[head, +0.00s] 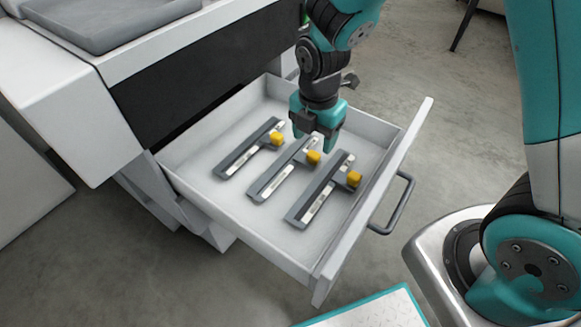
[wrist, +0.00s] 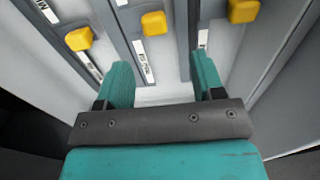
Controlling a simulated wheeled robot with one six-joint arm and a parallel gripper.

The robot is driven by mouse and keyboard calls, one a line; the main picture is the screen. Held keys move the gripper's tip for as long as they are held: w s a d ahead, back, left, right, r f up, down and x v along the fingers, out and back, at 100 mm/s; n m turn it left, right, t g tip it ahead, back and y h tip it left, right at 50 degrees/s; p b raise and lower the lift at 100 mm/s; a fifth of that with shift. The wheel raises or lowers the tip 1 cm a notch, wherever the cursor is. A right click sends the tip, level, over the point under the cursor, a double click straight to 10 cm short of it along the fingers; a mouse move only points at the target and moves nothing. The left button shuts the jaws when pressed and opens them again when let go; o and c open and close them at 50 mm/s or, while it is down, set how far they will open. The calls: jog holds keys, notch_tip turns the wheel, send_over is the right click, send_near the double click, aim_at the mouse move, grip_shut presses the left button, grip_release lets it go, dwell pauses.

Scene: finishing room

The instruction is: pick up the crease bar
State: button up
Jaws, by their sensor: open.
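Three grey bars, each with a white label strip and a yellow knob, lie side by side in an open drawer. They are the left bar (head: 236,160), the middle bar (head: 268,186) and the right bar (head: 304,208). The labels are too small or cut off to read fully, so I cannot tell which is the crease bar. My gripper (head: 317,128) is open and empty, pointing down above the knob end of the middle bar. In the wrist view its fingers (wrist: 160,62) stand apart, with the middle bar's yellow knob (wrist: 154,23) seen beyond them.
The white drawer (head: 402,152) is pulled out of a white and black cabinet (head: 190,75). Its raised walls surround the bars, and a grey handle (head: 396,205) is on its front. A teal-edged white surface (head: 375,312) is at the bottom. The drawer floor beside the bars is clear.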

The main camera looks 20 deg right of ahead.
aim_at(313, 155)
jog(key=f, duration=0.2)
jog(key=f+b, duration=0.1)
jog(key=f, duration=0.2)
jog(key=f+b, duration=0.1)
jog(key=f, duration=0.1)
jog(key=shift+w+d+f, duration=0.15)
jog(key=shift+w+f, duration=0.1)
jog(key=shift+w, duration=0.15)
jog(key=c, duration=1)
